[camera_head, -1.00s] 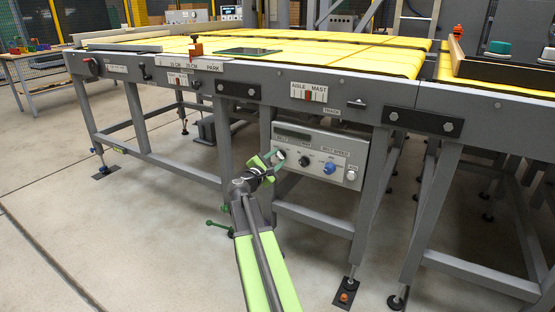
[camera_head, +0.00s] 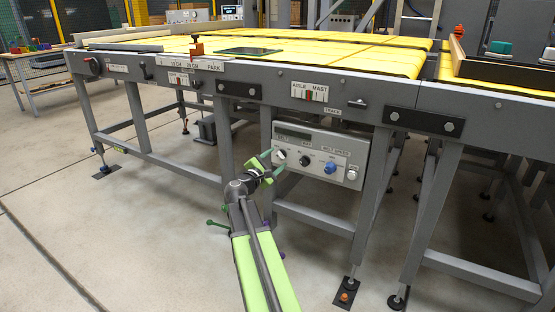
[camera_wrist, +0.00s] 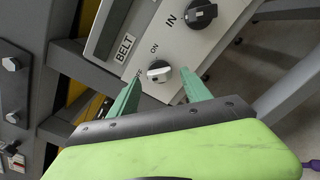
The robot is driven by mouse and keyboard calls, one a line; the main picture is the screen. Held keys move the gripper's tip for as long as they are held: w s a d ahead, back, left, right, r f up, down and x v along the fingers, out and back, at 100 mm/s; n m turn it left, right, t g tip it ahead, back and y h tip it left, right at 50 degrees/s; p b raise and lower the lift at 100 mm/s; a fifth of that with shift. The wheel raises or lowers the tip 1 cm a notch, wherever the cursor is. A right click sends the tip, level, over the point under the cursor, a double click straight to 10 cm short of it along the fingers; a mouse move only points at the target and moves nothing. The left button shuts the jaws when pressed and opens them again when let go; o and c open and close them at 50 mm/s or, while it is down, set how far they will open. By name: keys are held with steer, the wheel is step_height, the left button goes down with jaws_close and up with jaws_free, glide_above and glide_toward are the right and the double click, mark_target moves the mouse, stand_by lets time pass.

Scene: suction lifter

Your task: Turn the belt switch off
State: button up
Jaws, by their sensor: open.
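The belt switch (camera_wrist: 159,72) is a small round knob with a pale bar, on the grey control panel (camera_head: 348,152). In the wrist view it sits beside the BELT label, with ON printed above it and partly hidden letters at its left. Its bar lies roughly across the picture, towards those letters. The switch also shows in the head view (camera_head: 281,156). My gripper (camera_wrist: 161,76) is open, its two green fingers on either side of the knob in the picture. I cannot tell whether they touch it. In the head view my gripper (camera_head: 271,164) is at the panel's left end.
A black knob (camera_wrist: 201,14) marked IN is close to the switch. A blue knob (camera_head: 330,168) and a pale knob (camera_head: 351,175) are further right on the panel. The conveyor frame (camera_head: 260,90) runs above the panel, and a grey leg (camera_head: 224,135) stands to its left.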

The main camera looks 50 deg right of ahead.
steer(key=v, duration=1.6)
steer(key=w+a+r+t+y+p, duration=0.1)
steer(key=w+a+r+p, duration=0.3)
steer(key=a+p, duration=0.15)
steer(key=s+a+f+m+g+y+p, duration=0.2)
steer(key=a+f+m+y, duration=0.3)
steer(key=a, duration=0.6)
steer(key=s+a+f+m+g+y+p, duration=0.1)
steer(key=s+a+f+m+y, duration=0.15)
steer(key=a+f+y, duration=0.6)
steer(key=s+a+f+m+g+y+p, duration=0.2)
steer(key=s+a+f+m+y, duration=0.15)
steer(key=a, duration=0.95)
step_height(320, 180, up, 38)
steer(key=m+p, duration=0.1)
steer(key=p, duration=3.7)
steer(key=shift+h, duration=0.3)
steer(key=shift+w+f, duration=0.1)
